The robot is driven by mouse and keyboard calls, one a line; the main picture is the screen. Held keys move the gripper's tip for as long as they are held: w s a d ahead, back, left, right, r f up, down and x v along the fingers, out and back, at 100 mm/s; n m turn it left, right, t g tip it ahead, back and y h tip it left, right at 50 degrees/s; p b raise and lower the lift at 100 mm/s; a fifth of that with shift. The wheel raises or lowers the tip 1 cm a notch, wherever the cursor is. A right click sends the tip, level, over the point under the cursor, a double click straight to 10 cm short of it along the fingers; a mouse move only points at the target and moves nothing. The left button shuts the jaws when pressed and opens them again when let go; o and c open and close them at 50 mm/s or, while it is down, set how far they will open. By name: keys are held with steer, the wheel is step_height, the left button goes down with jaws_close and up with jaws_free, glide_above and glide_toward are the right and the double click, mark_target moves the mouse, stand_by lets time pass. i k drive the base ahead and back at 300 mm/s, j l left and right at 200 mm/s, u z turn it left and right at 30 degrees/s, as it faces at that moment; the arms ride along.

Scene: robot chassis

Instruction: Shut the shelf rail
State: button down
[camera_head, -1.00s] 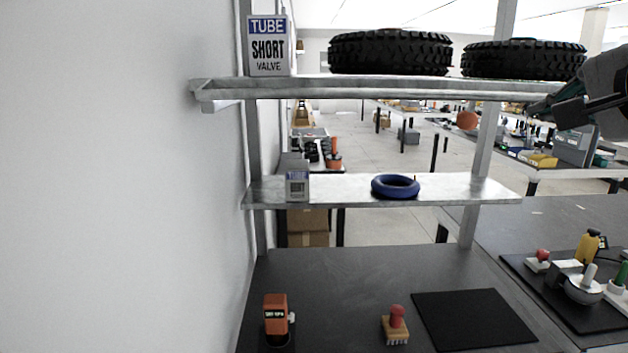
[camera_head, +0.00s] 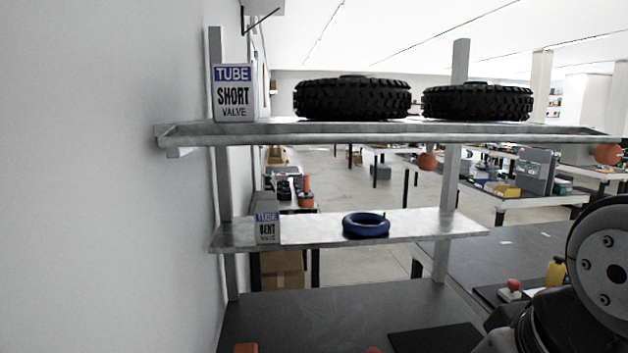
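The shelf rail (camera_head: 380,140) is a grey metal bar along the front edge of the upper shelf (camera_head: 275,129). It runs nearly the whole width of the shelf, and its left end sits by the left upright. I cannot tell from this view whether it is open or shut. An orange ball (camera_head: 428,161) shows just under the rail, and another orange ball (camera_head: 608,153) shows near its right end. My arm fills the lower right corner, below the rail and apart from it in the picture. My gripper's fingers do not show.
A tube box (camera_head: 234,94) and two black tires (camera_head: 352,99) (camera_head: 477,102) stand on the upper shelf. The lower shelf (camera_head: 310,229) holds a small tube box (camera_head: 267,228) and a blue ring (camera_head: 366,225). A white wall closes the left side; a dark bench (camera_head: 330,310) lies below.

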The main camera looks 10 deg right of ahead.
mark_target(427, 161)
steer(key=i+l, duration=0.1)
steer(key=l, duration=0.9)
steer(key=i+l, duration=0.15)
steer(key=l, duration=0.4)
steer(key=i+l, duration=0.1)
steer(key=l, duration=0.4)
steer(key=l+u, duration=1.2)
steer(key=u, duration=0.35)
steer(key=k+j, duration=0.05)
